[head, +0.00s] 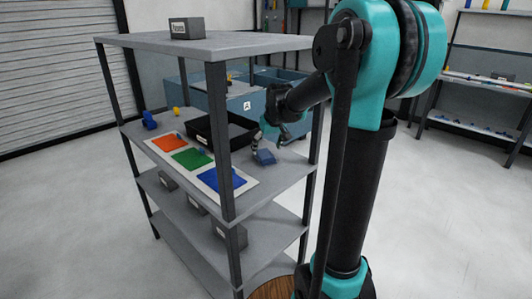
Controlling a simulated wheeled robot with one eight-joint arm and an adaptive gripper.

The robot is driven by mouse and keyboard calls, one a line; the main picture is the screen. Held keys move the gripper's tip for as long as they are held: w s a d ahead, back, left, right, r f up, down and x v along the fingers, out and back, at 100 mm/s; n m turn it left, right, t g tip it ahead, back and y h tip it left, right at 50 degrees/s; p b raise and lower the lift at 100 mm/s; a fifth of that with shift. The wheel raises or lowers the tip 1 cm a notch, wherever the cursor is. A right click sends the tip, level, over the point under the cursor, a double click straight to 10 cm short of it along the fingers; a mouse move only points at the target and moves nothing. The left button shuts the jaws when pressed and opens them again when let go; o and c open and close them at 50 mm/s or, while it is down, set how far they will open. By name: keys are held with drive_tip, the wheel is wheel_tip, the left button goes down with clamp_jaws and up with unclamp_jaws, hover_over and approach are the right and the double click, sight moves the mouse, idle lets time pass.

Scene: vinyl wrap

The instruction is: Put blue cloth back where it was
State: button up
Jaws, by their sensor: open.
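A small folded blue-grey cloth (265,157) lies on the second shelf (277,177) of the grey rack, near its right side. My gripper (269,142) is open just above and behind the cloth, with its fingers pointing down. From this view I cannot tell whether a finger touches the cloth. The cloth appears to be outside the gripper's fingers.
A black tray (219,134) stands left of the cloth. A white board (181,161) with orange, green and blue squares lies in front. Blue and yellow pieces (150,121) sit at the left. Rack posts (219,140) and the top shelf (200,46) limit access.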

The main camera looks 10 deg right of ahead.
drive_tip(key=a+v, duration=0.1)
drive_tip(key=v, duration=0.7)
drive_tip(key=shift+d+r, duration=0.2)
drive_tip(key=shift+d, duration=0.25)
